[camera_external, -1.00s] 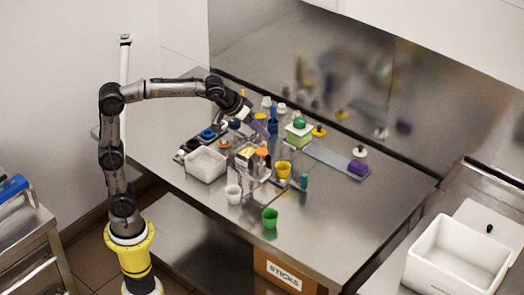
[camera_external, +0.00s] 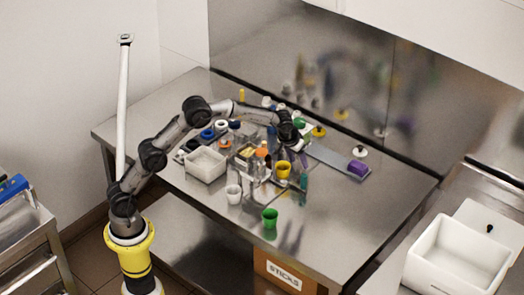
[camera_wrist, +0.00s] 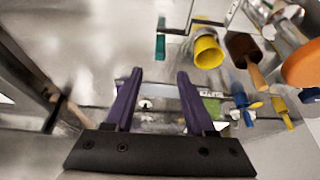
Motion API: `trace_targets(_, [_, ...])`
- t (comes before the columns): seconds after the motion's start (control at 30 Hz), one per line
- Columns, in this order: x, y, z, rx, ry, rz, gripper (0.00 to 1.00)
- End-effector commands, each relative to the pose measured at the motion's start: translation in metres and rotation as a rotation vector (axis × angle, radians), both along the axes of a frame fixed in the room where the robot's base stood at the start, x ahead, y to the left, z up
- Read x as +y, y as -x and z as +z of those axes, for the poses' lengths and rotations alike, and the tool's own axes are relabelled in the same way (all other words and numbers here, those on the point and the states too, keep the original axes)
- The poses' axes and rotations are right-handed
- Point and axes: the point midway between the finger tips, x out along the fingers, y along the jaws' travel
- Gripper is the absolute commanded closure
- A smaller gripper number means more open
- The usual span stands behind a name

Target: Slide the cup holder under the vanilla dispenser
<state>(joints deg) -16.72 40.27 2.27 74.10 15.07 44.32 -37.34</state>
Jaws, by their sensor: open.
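I cannot tell for sure which part is the cup holder or which is the vanilla dispenser. A long flat metal rail (camera_external: 325,152) lies at the back right of the table, with a purple block (camera_external: 358,168) at its right end. A yellow knob (camera_external: 319,131) and a white knob (camera_external: 360,151) stand along its back side. My gripper (camera_external: 302,160) is above the table near the rail's left part. In the wrist view its purple fingers (camera_wrist: 160,75) are apart with nothing gripped between them. A labelled strip (camera_wrist: 211,93) shows behind the right finger.
A yellow cup (camera_external: 283,170) and a teal item (camera_external: 304,182) stand close to my gripper. A white cup (camera_external: 234,194) and a green cup (camera_external: 270,217) stand in front. A white tub (camera_external: 205,164) sits left. The table's right front is clear.

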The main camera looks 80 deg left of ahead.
Motion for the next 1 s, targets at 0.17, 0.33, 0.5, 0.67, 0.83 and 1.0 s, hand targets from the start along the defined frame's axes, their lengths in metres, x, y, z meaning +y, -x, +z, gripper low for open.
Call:
trace_targets(0.17, [0.010, -0.009, -0.035, 0.004, 0.002, 0.001, 0.45])
trace_targets(0.33, [0.018, -0.018, -0.065, 0.003, 0.001, 0.000, 0.45])
trace_targets(0.5, [0.026, -0.025, -0.087, 0.000, 0.001, 0.001, 0.45])
trace_targets(0.67, [0.029, -0.029, -0.099, 0.000, 0.000, 0.001, 0.45])
trace_targets(0.83, [0.030, -0.030, -0.101, -0.001, 0.000, 0.000, 0.45])
trace_targets(1.0, [0.030, -0.030, -0.101, -0.001, 0.000, 0.000, 0.45])
